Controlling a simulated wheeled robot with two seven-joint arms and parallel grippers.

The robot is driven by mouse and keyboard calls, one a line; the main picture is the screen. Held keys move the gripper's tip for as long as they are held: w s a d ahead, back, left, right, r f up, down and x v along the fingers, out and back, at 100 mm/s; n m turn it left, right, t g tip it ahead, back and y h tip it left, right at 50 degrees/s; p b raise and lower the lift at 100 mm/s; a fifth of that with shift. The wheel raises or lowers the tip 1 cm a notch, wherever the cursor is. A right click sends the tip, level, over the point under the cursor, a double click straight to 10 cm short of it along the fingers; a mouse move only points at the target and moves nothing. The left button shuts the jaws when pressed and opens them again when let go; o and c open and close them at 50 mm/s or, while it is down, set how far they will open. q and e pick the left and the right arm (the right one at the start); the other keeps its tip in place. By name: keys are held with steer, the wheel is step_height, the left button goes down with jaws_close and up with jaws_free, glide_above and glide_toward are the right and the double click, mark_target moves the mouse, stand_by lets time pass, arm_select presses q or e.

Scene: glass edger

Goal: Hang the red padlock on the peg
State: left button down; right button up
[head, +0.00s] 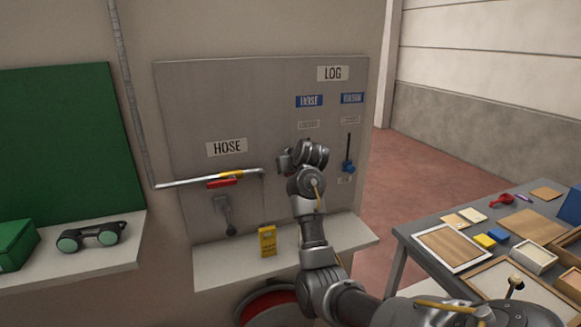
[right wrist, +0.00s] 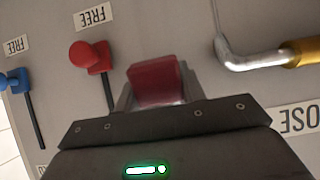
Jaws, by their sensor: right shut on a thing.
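My right gripper (head: 284,161) is raised in front of the grey wall panel (head: 180,115), right of the HOSE label. In the right wrist view its two fingers (right wrist: 155,92) are shut on a dark red block, which looks like the body of the red padlock (right wrist: 153,80). The padlock's shackle cannot be made out, and the gripper hides the padlock in the head view. I cannot pick out the peg for certain in either view. My left gripper is not in view.
A red-knobbed lever (right wrist: 90,55) and a blue-knobbed lever (right wrist: 16,82) are close by on the panel. A bent pipe (head: 180,182) with a red handle (head: 222,183) is left. A yellow tag (head: 267,240) stands on the shelf (head: 210,274). A cluttered table (head: 430,247) is right.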

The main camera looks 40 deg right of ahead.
steer(key=shift+w+r, duration=0.1)
steer(key=shift+r, duration=0.2)
